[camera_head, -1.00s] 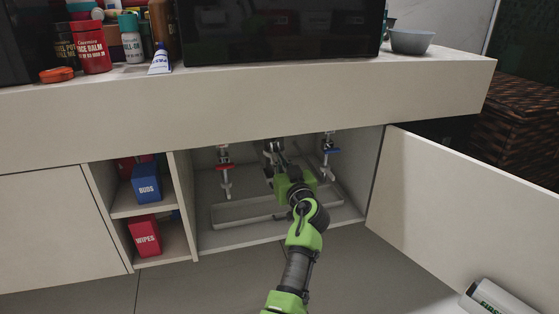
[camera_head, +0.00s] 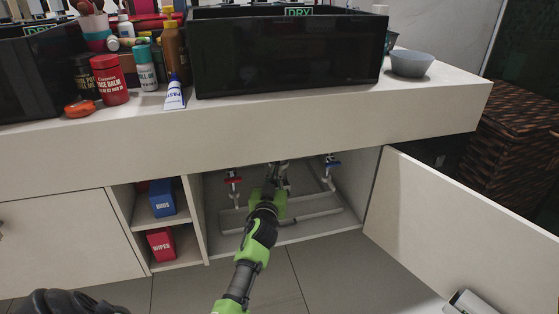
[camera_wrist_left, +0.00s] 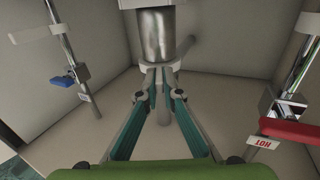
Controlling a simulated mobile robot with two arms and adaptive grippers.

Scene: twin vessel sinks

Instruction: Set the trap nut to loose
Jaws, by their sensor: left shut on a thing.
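The trap nut (camera_wrist_left: 174,66) appears as a pale collar at the end of a shiny metal trap cylinder (camera_wrist_left: 156,36) in the left wrist view. My left gripper (camera_wrist_left: 160,75) is shut on it, with one finger on each side. In the head view my left gripper (camera_head: 281,184) reaches into the open cabinet under the sink. There the arm and the dim light mostly hide the nut, and I cannot tell its loose or tight setting. My right gripper is not in view.
A red valve (camera_head: 233,180) and a blue valve (camera_head: 332,161) flank the trap. Pale pipe (camera_head: 318,213) runs low in the cabinet. The open door (camera_head: 460,222) stands to the right. Shelves with a blue box (camera_head: 162,198) and a red box (camera_head: 161,243) are to the left.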

